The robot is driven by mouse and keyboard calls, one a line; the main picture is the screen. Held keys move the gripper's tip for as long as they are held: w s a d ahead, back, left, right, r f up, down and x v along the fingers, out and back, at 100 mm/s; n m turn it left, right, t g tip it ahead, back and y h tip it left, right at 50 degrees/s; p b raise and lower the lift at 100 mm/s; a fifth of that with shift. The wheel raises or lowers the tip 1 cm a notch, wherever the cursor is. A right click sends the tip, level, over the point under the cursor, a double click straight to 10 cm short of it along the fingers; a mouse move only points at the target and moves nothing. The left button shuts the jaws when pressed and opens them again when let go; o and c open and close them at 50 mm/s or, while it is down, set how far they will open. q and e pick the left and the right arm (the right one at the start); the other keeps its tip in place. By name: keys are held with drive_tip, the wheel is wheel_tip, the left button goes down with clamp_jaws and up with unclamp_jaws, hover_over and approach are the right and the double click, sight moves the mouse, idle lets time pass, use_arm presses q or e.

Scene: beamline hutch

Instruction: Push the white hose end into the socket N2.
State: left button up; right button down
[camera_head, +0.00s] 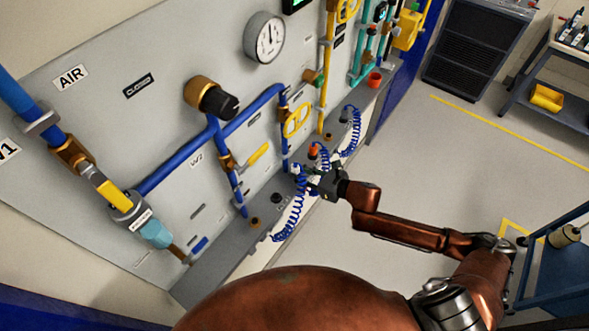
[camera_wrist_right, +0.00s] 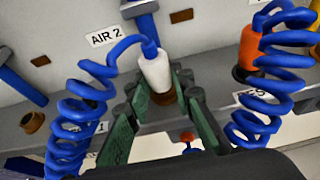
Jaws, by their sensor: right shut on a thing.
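The white hose end (camera_wrist_right: 155,72) is on a blue coiled hose (camera_wrist_right: 78,115) and stands roughly upright between the green fingers of my right gripper (camera_wrist_right: 160,118). In the head view my right gripper (camera_head: 318,181) is at the grey ledge below the wall panel, shut on the hose end. A brownish ring shows at the hose end's lower tip; I cannot tell whether it is seated there. A brass socket (camera_wrist_right: 33,122) sits at the left of the wrist view. No label N2 is readable, so I cannot tell which socket is N2. My left gripper is not in view.
An orange hose end (camera_wrist_right: 250,48) with its own blue coil stands close on the right. An AIR 2 label (camera_wrist_right: 107,37) is behind the white end. Blue pipes, yellow handles and a gauge (camera_head: 264,38) project from the panel. The floor (camera_head: 470,160) is mostly clear.

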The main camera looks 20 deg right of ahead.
drive_tip(key=shift+r, duration=0.2)
idle(0.5)
drive_tip(key=shift+w+a+r+p, duration=0.1)
drive_tip(key=shift+r+p, duration=0.25)
drive_tip(key=shift+p, duration=0.05)
drive_tip(key=shift+r, duration=0.15)
drive_tip(key=shift+r+p, duration=0.4)
drive_tip(key=shift+p, duration=0.15)
drive_tip(key=shift+r+p, duration=2.7)
drive_tip(key=shift+r, duration=0.2)
